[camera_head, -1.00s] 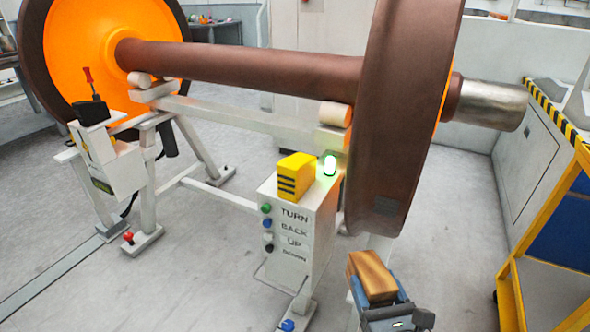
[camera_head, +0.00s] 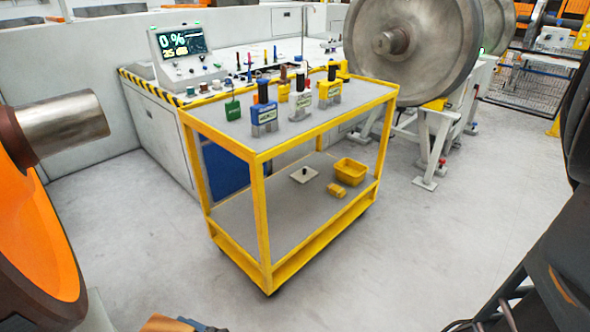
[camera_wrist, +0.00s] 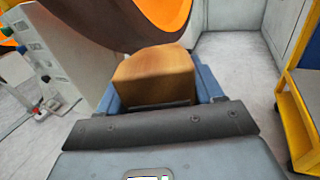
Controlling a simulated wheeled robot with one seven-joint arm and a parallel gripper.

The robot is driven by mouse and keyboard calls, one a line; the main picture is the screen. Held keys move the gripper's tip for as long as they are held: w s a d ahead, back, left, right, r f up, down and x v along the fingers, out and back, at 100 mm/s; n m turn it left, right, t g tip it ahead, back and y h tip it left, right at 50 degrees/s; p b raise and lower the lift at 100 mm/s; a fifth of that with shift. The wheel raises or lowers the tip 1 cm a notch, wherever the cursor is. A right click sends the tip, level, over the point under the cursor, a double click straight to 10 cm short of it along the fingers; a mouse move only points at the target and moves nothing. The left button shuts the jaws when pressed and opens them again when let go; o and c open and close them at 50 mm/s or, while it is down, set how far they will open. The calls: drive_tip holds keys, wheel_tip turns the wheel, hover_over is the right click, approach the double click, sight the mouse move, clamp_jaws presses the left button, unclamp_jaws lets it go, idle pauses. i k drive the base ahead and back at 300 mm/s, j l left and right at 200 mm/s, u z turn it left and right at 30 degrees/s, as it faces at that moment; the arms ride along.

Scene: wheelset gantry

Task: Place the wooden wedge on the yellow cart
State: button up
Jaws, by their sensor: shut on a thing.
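The wooden wedge (camera_wrist: 155,75) is held between the blue fingers of my gripper (camera_wrist: 158,88) in the wrist view. In the head view only the top of the wedge (camera_head: 166,323) and a bit of my gripper (camera_head: 200,326) show at the bottom edge. The yellow cart (camera_head: 262,215) stands ahead, left of centre, apart from my gripper. Its grey top shelf (camera_head: 292,132) carries several bottle-like tools and blocks. Its lower shelf holds a small yellow bin, a yellow item and a white plate. The cart's edge (camera_wrist: 296,125) also shows at the right of the wrist view.
A wheelset with an orange wheel (camera_head: 35,235) and steel axle end (camera_head: 62,127) is close on the left. A control bench (camera_head: 160,120) with a screen stands behind the cart. Another large wheel (camera_head: 415,45) is behind right. The floor (camera_head: 410,245) right of the cart is clear.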

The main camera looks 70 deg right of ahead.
sight(359, 91)
drive_tip(key=l+z, duration=0.2)
drive_tip(key=z, duration=0.2)
drive_tip(key=k+l+z, duration=0.1)
drive_tip(key=l+z, duration=0.15)
drive_tip(key=z, duration=0.15)
drive_tip(key=l+z, duration=0.45)
drive_tip(key=z, duration=0.3)
drive_tip(key=i, duration=0.05)
